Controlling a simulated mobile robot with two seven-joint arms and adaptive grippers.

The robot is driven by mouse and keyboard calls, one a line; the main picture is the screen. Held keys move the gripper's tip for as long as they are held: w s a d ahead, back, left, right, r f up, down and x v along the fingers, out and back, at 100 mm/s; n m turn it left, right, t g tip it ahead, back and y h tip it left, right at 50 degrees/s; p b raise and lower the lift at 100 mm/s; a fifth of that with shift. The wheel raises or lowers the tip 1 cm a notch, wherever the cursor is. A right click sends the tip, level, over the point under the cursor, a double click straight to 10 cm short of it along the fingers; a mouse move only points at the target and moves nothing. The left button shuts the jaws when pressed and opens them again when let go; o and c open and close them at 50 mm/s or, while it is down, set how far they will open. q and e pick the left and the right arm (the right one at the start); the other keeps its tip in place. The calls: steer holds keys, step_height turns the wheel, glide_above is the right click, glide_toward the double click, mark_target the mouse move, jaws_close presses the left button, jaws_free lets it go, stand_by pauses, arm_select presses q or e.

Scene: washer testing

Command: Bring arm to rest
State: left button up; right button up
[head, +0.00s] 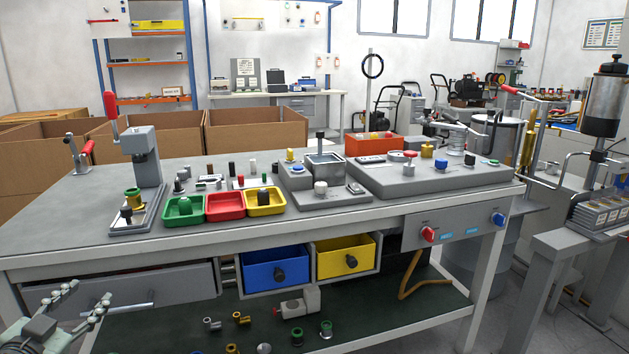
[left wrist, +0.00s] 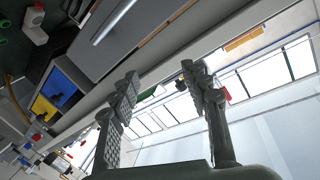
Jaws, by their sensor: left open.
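My left gripper (head: 84,306) is at the lower left of the head view, in front of the workbench (head: 60,215) and below the level of its top. Its two fingers are apart with nothing between them. In the left wrist view the same gripper (left wrist: 160,85) shows both fingers spread and empty, with the bench's edge and the room's windows behind them. It is close to the long grey drawer (head: 185,290) of the bench; I cannot tell whether they touch. My right gripper is not in view.
The bench top holds a lever press (head: 146,155), green, red (head: 225,205) and yellow trays and grey fixtures. Below are a blue drawer (head: 276,268), a yellow drawer (head: 345,256) and a dark lower shelf (head: 390,325) with small fittings. Another machine (head: 600,215) stands at the right.

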arm_select(q)
steer(key=s+f+n+g+y, duration=0.1)
steer(key=s+f+g, duration=0.15)
steer(key=f, duration=0.35)
steer(key=s+f+n+g+y, duration=0.2)
steer(key=s+f, duration=0.1)
steer(key=f, duration=0.4)
steer(key=s+d+f+g+h+p, duration=0.1)
steer(key=s+d+f+g+h, duration=0.1)
steer(key=s+d+f+g, duration=0.6)
steer(key=s+d+f, duration=0.6)
steer(key=s+f, duration=0.3)
steer(key=shift+s+d+f+h, duration=0.3)
steer(key=shift+s+f+h, duration=0.05)
steer(key=shift+f+h, duration=0.05)
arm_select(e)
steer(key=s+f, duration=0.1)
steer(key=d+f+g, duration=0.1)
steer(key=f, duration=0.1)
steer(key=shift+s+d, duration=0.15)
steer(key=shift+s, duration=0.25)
arm_select(q)
steer(key=shift+g, duration=0.25)
